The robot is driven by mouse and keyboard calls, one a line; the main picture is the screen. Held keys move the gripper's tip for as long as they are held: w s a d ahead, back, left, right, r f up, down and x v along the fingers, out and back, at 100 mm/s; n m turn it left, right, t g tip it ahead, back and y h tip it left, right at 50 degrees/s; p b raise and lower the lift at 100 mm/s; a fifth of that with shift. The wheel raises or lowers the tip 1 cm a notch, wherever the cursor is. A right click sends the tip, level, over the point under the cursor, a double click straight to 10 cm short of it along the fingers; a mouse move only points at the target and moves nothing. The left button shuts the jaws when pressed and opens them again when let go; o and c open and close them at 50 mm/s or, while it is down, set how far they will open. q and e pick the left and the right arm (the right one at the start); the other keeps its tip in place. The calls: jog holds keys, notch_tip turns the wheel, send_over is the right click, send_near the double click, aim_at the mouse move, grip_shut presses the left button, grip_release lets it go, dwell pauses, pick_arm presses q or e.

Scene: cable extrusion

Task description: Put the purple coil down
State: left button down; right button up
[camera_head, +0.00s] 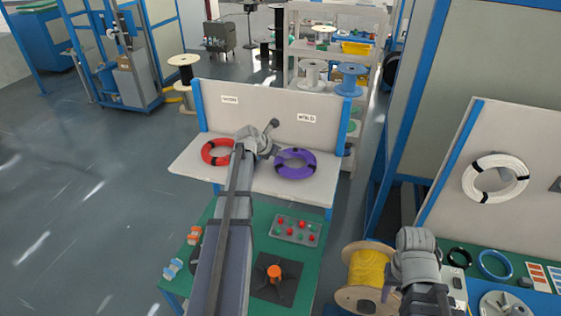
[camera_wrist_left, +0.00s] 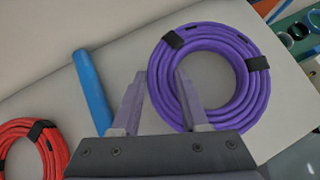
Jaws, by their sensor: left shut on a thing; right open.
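The purple coil (camera_head: 296,175) is at the right half of the white shelf (camera_head: 258,185), with dark bands around it. My left gripper (camera_head: 284,155) reaches it from the left side of the ring. In the left wrist view, the fingers (camera_wrist_left: 158,85) straddle the near-left part of the purple coil (camera_wrist_left: 258,95) and are shut on it. The coil appears flat at the shelf surface; I cannot tell whether it bears on it fully. My right gripper (camera_head: 415,258) is open at the lower right, beside the yellow spool, its fingertips hard to make out.
A red coil (camera_head: 206,152) lies on the shelf's left half; it also shows in the left wrist view (camera_wrist_left: 15,128). A labelled back panel (camera_head: 265,100) stands behind. A green bench (camera_head: 325,275) with a button box (camera_head: 295,230) is in front. A yellow spool (camera_head: 368,268) stands right.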

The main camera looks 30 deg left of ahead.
pick_arm(q)
jog(key=shift+f, duration=0.7)
pick_arm(e)
jog(key=shift+f, duration=0.7)
pick_arm(q)
jog(key=shift+f+b, duration=0.25)
jog(key=shift+b, duration=0.2)
jog(key=shift+c, duration=2.1)
grip_release()
jog(key=shift+r, duration=0.1)
pick_arm(e)
jog(key=shift+f, duration=0.15)
pick_arm(q)
jog(key=shift+r+p, duration=0.2)
jog(key=shift+p, duration=0.1)
jog(key=p+v, duration=0.8)
jog(key=v, duration=0.4)
pick_arm(e)
notch_tip(320, 180, up, 9)
